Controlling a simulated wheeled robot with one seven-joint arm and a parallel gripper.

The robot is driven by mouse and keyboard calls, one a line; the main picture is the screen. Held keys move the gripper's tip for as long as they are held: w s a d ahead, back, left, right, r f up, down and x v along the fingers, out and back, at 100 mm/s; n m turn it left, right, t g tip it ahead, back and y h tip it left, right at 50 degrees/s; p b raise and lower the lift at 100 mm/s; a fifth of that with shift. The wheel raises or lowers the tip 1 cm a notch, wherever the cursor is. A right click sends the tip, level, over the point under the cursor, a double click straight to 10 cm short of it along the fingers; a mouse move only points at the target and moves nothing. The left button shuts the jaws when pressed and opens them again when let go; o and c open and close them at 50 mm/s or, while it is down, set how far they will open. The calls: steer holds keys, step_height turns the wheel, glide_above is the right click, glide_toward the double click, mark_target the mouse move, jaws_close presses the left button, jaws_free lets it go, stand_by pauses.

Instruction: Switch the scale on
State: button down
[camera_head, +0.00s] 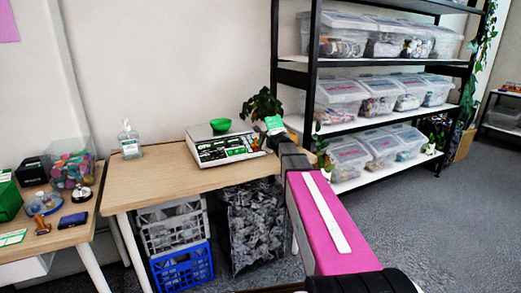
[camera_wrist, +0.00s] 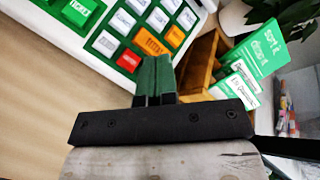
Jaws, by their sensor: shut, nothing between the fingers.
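The white scale (camera_head: 228,150) stands on the wooden table, with a green bowl (camera_head: 221,125) on its top. In the wrist view its key panel (camera_wrist: 105,45) fills the upper left, with green, white and orange keys and a red key (camera_wrist: 128,60). My gripper (camera_wrist: 157,64) is shut and empty. Its dark green fingertips lie just right of the red key in the picture, over the panel's edge. I cannot tell whether they touch it. In the head view my gripper (camera_head: 271,142) is at the scale's right end, partly hidden by my arm.
A wooden holder (camera_wrist: 204,62) and a green card (camera_wrist: 262,50) stand close right of my fingers. A plant (camera_head: 260,106) is behind. A sanitizer bottle (camera_head: 129,140) is left of the scale. Shelves with clear bins (camera_head: 350,155) rise at right. Bare tabletop (camera_head: 150,172) lies left.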

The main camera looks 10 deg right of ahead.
steer(key=shift+f, duration=0.1)
steer(key=shift+w+f, duration=0.2)
steer(key=shift+f, duration=0.1)
steer(key=shift+w+a+f, duration=0.1)
steer(key=shift+f, duration=0.25)
stand_by(0.8)
steer(key=shift+r, duration=0.15)
stand_by(0.3)
steer(key=shift+s+r, duration=0.3)
steer(key=shift+r, duration=0.3)
steer(key=shift+s+d+r, duration=0.15)
steer(key=shift+s+r, duration=0.15)
steer(key=shift+r, duration=0.45)
steer(key=shift+s+d+r, duration=0.1)
steer(key=shift+s+r, duration=0.25)
steer(key=shift+r, duration=0.45)
steer(key=shift+s+d+r, duration=0.15)
steer(key=shift+s+r, duration=0.15)
steer(key=shift+r, duration=0.45)
